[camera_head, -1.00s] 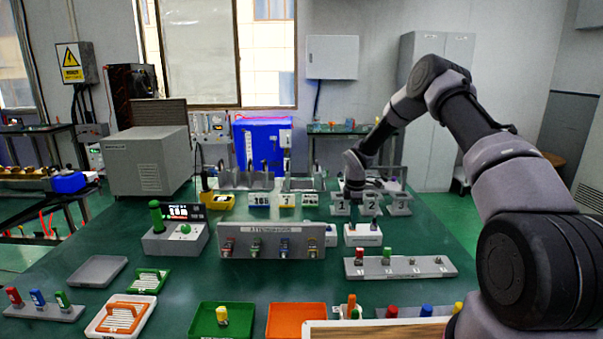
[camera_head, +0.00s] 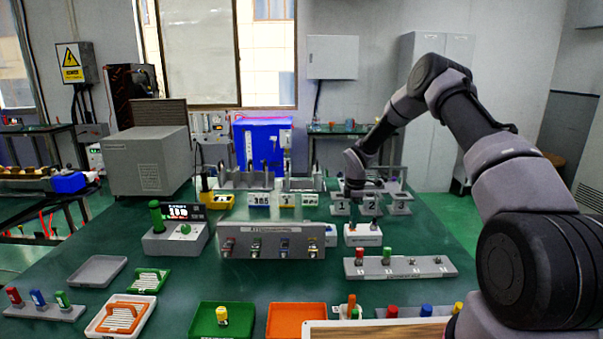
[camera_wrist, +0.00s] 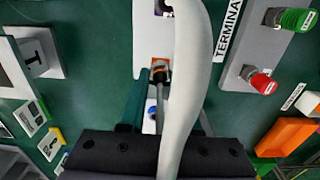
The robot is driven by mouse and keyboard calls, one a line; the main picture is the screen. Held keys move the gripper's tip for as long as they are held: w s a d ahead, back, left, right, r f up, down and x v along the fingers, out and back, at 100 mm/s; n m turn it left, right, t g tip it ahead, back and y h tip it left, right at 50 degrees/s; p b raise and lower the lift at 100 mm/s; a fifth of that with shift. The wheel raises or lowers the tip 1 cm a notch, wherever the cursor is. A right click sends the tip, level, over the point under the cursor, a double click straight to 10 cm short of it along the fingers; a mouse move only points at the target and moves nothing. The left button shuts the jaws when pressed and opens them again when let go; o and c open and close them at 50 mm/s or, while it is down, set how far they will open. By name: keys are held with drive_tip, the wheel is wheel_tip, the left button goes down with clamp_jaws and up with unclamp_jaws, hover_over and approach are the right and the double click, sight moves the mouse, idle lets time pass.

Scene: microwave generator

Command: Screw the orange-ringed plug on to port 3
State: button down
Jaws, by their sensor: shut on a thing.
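The orange-ringed plug (camera_wrist: 159,66) shows in the upper middle of the wrist view, beside a thick pale curved cable that hides part of it. My gripper (camera_wrist: 158,88) is shut on the plug, its dark body filling the bottom of the wrist view; the cable hides much of the fingertips. In the head view my wrist (camera_head: 355,172) is low behind the numbered port stands, and my fingertips are hidden there. Stand 1 (camera_head: 341,208) and stand 2 (camera_head: 371,208) are readable. A third stand (camera_head: 399,208) is to their right, its number too small to read.
A grey terminator rack (camera_head: 400,268) with red and green plugs stands in front of the ports. A small white block (camera_head: 362,237) lies between. A grey panel (camera_head: 270,245) with several connectors stands to the left. Green table is clear around the stands' right side.

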drive_tip(key=shift+r, duration=2.85)
drive_tip(key=shift+s+d+f, duration=0.15)
drive_tip(key=shift+s+d, duration=0.7)
drive_tip(key=shift+d, duration=0.05)
drive_tip(key=shift+s+d+f, duration=0.1)
drive_tip(key=shift+s+d, duration=0.75)
drive_tip(key=shift+d, duration=0.05)
drive_tip(key=shift+s+d+f, duration=0.2)
drive_tip(key=shift+s+d, duration=1.45)
drive_tip(key=shift+d, duration=0.2)
drive_tip(key=shift+s+d+f, duration=0.15)
drive_tip(key=shift+s+d, duration=0.7)
drive_tip(key=shift+d, duration=0.05)
drive_tip(key=shift+s+d+f, duration=0.1)
drive_tip(key=shift+s+d, duration=0.75)
drive_tip(key=shift+d, duration=0.05)
drive_tip(key=shift+d, duration=0.1)
drive_tip(key=shift+s+d+f, duration=0.2)
drive_tip(key=shift+s+d, duration=1.5)
drive_tip(key=shift+d, duration=0.05)
